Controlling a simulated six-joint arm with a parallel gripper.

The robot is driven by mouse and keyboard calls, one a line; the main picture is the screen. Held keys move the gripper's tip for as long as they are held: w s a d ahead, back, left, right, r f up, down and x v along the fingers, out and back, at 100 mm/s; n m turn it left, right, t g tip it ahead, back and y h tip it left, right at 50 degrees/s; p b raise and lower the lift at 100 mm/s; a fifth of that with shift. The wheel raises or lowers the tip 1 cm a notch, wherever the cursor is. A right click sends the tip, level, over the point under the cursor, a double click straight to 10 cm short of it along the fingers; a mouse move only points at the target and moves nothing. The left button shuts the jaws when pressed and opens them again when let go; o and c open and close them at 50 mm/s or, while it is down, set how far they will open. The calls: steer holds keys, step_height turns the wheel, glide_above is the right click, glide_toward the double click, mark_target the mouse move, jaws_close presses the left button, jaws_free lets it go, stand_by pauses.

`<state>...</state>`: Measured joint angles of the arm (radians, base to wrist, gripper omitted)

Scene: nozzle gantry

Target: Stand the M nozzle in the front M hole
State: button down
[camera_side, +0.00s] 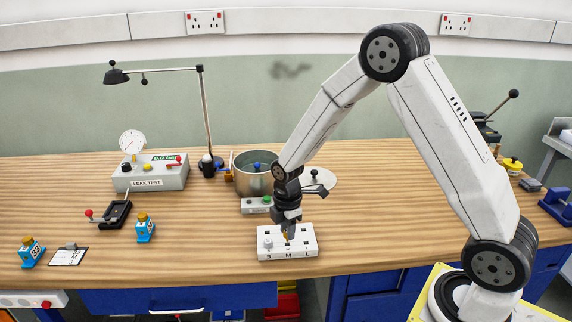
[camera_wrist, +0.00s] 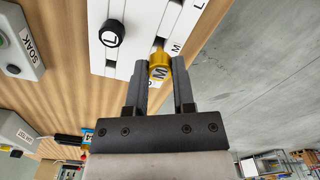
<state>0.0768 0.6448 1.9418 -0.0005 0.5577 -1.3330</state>
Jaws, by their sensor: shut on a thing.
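The M nozzle (camera_wrist: 160,68) is yellow with a dark M on its end, and shows small and mostly covered in the side view (camera_side: 287,238). My gripper (camera_wrist: 161,85) is shut on it, one finger on each side. In the side view my gripper (camera_side: 288,226) points down over the middle of the white nozzle rack (camera_side: 306,250), whose front edge reads S, M, L. The nozzle is beside the M label on the rack (camera_wrist: 192,22) in the wrist view. The front M hole is hidden, and I cannot tell whether the nozzle is in it.
A black nozzle marked L (camera_wrist: 113,33) stands on the rack. Behind the rack are a steel pot (camera_side: 245,180) and a small box with a green button (camera_side: 256,204). The leak test box (camera_side: 150,174) is far left.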

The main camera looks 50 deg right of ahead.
steer(key=shift+f, duration=1.5)
stand_by(1.1)
steer(key=shift+c, duration=1.9)
jaws_free()
steer(key=shift+r, duration=0.15)
steer(key=shift+r, duration=3.4)
steer(key=s+a+r+m+t, duration=0.1)
steer(key=s+r+m, duration=0.1)
steer(key=s+m, duration=0.4)
steer(key=s+a+r+m+t, duration=0.1)
steer(key=s+a+r+m, duration=0.1)
steer(key=s+m, duration=0.5)
steer(key=shift+s+r+m+t, duration=0.3)
steer(key=shift+r+m, duration=0.2)
steer(key=shift+m, duration=0.2)
